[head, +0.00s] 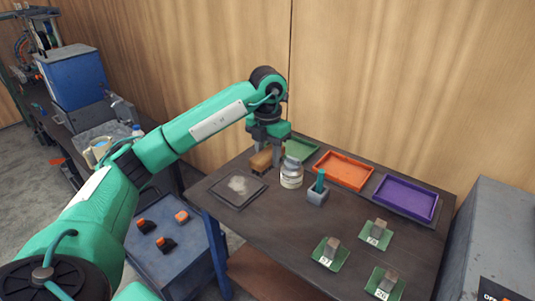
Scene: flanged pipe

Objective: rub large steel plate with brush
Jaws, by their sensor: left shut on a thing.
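A flat dark square plate (222,197), which I take for the large steel plate, lies at the left end of the dark table. A pale, dusty-looking patch lies on its middle. My left gripper (268,153) points down at the back of the table, behind and to the right of the plate. It is shut on a brown, wooden-looking brush (261,160). The brush is just beyond the plate's far right corner; I cannot tell whether it touches the table. Its bristles are not clearly visible. My right gripper is not in view.
A jar (291,173) stands close right of the brush, and a grey holder with a teal item (317,193) beyond it. Green, orange (345,170) and purple (405,198) trays line the back. Small blocks on green cards (331,255) stand front right. The table's middle is clear.

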